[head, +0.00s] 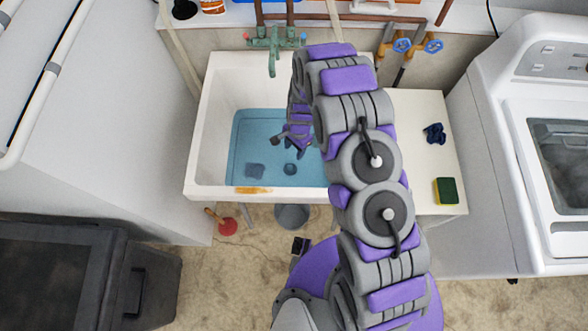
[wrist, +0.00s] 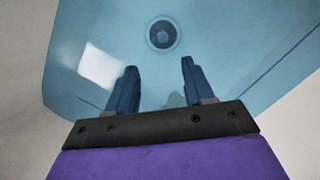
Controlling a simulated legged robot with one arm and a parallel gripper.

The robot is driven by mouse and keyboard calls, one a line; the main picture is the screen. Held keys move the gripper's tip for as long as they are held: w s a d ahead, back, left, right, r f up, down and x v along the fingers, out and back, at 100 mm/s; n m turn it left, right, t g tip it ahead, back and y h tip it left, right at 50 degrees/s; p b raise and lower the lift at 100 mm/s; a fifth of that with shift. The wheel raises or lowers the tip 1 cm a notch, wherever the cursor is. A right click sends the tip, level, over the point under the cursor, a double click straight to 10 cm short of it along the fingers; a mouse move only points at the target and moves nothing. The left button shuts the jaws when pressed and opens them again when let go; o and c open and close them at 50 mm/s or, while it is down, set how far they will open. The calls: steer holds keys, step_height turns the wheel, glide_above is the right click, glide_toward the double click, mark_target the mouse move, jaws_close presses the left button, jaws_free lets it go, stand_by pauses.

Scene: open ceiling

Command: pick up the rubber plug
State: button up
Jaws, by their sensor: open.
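A dark round piece (head: 291,169) lies on the floor of the white sink (head: 208,125) under blue water. It looks like the rubber plug in the drain, but I cannot tell plug from drain for sure. In the wrist view it is a dark disc with a lighter rim (wrist: 162,34), beyond my fingertips and roughly in line with the gap between them. My gripper (head: 287,147) reaches over the sink from the right, pointing down. In the wrist view my gripper (wrist: 159,66) is open, with nothing between its two dark blue fingers.
A dark square patch (head: 255,171) shows in the water, left of the round piece. A green faucet (head: 273,42) stands at the sink's back. A sponge (head: 446,191) and a dark blue object (head: 434,133) lie on the right counter. A red plunger (head: 227,226) stands on the floor.

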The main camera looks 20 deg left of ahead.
steer(key=b, duration=0.1)
glide_above(289, 166)
steer(key=f, duration=0.4)
steer(key=a+f, duration=0.1)
steer(key=f, duration=0.2)
steer(key=shift+w, duration=0.3)
steer(key=shift+d+f, duration=0.1)
steer(key=shift+d, duration=0.3)
steer(key=shift+d+f, duration=0.1)
steer(key=shift+d, duration=0.75)
steer(key=shift+d+f, duration=0.15)
steer(key=shift+f, duration=0.15)
steer(key=f, duration=0.1)
steer(key=a+f+b, duration=0.1)
steer(key=f, duration=0.1)
steer(key=a+f, duration=0.1)
steer(key=f, duration=0.1)
steer(key=shift+s+a+b, duration=0.15)
steer(key=shift+a+b, duration=0.05)
steer(key=shift+b, duration=0.2)
steer(key=shift+d+r, duration=0.25)
steer(key=shift+d, duration=0.3)
steer(key=shift+c, duration=0.3)
steer(key=shift+d+r, duration=0.1)
steer(key=shift+d, duration=0.4)
steer(key=c, duration=0.3)
steer(key=shift+a, duration=0.7)
jaws_close()
steer(key=shift+d, duration=0.1)
